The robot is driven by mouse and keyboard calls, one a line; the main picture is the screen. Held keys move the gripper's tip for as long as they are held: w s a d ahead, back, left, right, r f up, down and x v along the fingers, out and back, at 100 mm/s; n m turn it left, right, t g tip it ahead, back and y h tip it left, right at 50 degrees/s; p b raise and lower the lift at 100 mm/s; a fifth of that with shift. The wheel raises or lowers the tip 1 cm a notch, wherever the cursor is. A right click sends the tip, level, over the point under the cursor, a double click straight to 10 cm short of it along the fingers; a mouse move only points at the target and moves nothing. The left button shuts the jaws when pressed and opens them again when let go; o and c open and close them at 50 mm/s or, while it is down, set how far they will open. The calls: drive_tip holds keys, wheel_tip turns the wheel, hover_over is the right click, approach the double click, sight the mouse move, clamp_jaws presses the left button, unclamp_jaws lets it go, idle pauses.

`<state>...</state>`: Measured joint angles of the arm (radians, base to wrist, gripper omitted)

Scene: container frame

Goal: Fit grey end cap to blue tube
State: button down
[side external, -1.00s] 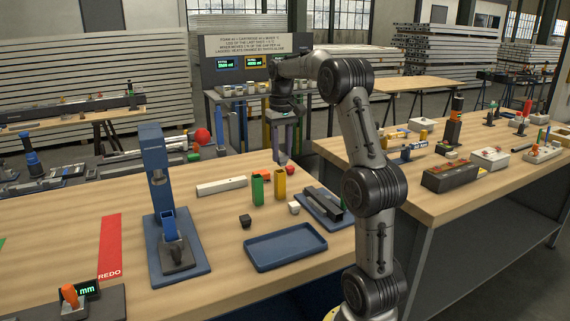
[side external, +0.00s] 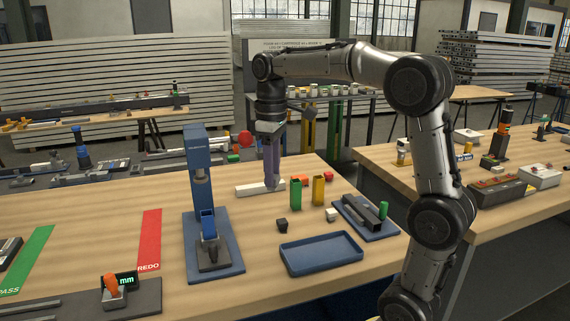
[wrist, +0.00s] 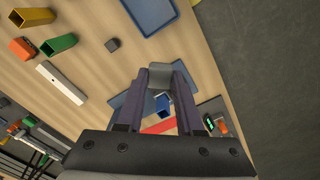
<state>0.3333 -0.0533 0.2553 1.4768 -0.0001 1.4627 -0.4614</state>
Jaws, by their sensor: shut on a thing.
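The blue tube (side external: 207,222) stands upright in the dark grey holder (side external: 213,256) of a blue press (side external: 197,158) at the left centre of the table. The blue tube also shows in the wrist view (wrist: 163,104), beyond my fingers. My gripper (side external: 272,187) is over the table, right of the press and close to the white bar in the picture. In the wrist view my gripper (wrist: 160,72) is shut on a grey block, which I take to be the grey end cap (wrist: 158,79). The side view does not show the cap clearly. The cap is apart from the tube.
A white bar (side external: 250,190), a black cap (side external: 282,225), a white cap (side external: 331,215) and a blue tray (side external: 320,254) lie around. A red REDO strip (side external: 150,240) is left of the press.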

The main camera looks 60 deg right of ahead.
drive_tip(key=w+a+r, duration=0.1)
drive_tip(key=w+a, duration=0.4)
drive_tip(key=w, duration=0.1)
drive_tip(key=w+f+m, duration=0.9)
drive_tip(key=w+m, duration=0.1)
drive_tip(key=shift+w+d, duration=0.15)
drive_tip(key=shift+w, duration=0.05)
idle(0.4)
drive_tip(key=shift+f, duration=0.8)
idle(1.5)
unclamp_jaws()
idle(0.3)
wheel_tip(320, 180, up, 7)
idle(1.1)
